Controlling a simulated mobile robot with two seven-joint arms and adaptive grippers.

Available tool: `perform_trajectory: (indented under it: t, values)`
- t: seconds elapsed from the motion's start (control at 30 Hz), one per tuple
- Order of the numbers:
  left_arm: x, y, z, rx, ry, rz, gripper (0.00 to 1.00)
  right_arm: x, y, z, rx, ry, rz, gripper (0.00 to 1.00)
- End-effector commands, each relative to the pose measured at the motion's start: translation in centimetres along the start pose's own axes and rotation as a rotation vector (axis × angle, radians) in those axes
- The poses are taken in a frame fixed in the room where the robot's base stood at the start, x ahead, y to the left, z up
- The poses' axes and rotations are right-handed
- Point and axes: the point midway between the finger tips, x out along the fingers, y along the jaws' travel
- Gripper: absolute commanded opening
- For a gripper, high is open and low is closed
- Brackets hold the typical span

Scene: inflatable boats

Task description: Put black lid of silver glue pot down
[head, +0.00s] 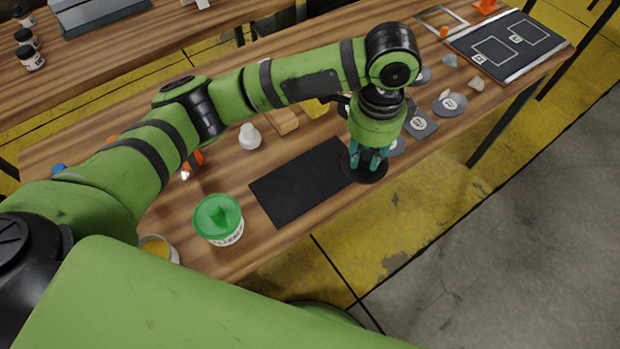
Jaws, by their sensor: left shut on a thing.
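My left gripper (370,160) points down with teal fingers, shut on a round black lid (366,176). The lid is by the right end of the black mat (305,182), close to the table's front edge. I cannot tell whether it touches the table or hangs just above it. An open pot with yellow-brown contents (158,247) stands at the lower left, partly hidden by my own body; it looks like the silver glue pot. My right gripper is not in view.
A white tub with a green lid (219,220) stands left of the mat. A white bottle (250,137) stands behind it. Grey labelled patches (450,103) lie to the right, before a dark board (510,45). Most of the mat is bare.

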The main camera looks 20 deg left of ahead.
Motion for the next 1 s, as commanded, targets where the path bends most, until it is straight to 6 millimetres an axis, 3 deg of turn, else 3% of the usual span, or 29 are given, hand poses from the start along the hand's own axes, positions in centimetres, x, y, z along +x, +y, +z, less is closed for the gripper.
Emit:
perform_trajectory:
  t: [0.17,0.4,0.6,0.77,1.0]
  values:
    - [1.2,-0.2,1.4,0.047,-0.006,0.002,0.0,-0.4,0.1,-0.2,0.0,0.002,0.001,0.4]
    - [4.4,-1.2,7.0,0.043,-0.007,0.002,0.0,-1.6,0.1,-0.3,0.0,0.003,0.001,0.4]
    - [6.5,-1.9,10.2,0.046,-0.004,0.002,0.0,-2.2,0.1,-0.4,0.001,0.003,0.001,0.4]
    - [7.3,-2.0,11.0,0.047,-0.002,0.001,0.0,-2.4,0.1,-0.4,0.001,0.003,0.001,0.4]
    - [10.6,-2.0,11.1,0.047,-0.004,0.002,0.0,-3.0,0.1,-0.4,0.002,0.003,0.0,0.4]
